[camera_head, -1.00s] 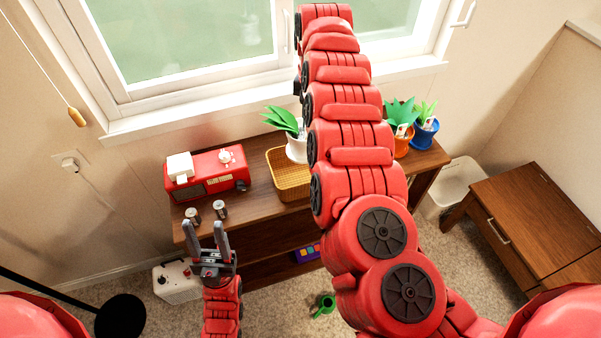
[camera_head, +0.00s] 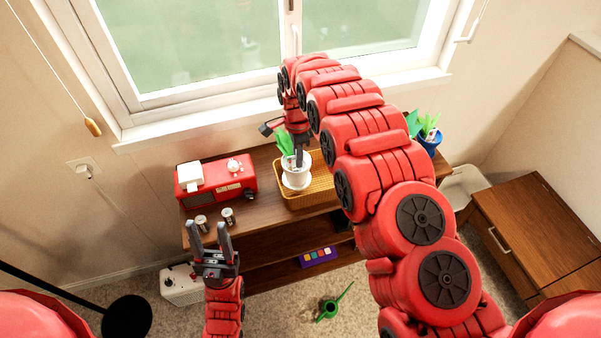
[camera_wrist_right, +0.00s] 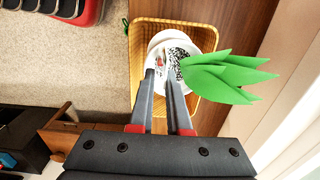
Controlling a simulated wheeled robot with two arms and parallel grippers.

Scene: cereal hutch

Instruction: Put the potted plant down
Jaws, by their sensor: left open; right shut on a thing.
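The potted plant is a white pot (camera_head: 297,180) on a white saucer-like base, with green leaves (camera_head: 284,143). My right gripper (camera_head: 299,157) is shut on it from above. In the right wrist view the fingers (camera_wrist_right: 164,80) close on the pot's rim (camera_wrist_right: 157,48), with dark speckled soil inside and the leaves (camera_wrist_right: 225,77) to the right. The pot is over or inside a yellow woven basket (camera_head: 322,190); I cannot tell whether it touches the bottom. My left gripper (camera_head: 210,240) is open and empty in front of the wooden shelf.
A red radio-like box (camera_head: 222,184) stands left of the basket on the wooden shelf top (camera_head: 258,210), with two small jars (camera_head: 227,215) in front. A blue pot (camera_head: 430,143) with a plant stands at the right end. The window is behind.

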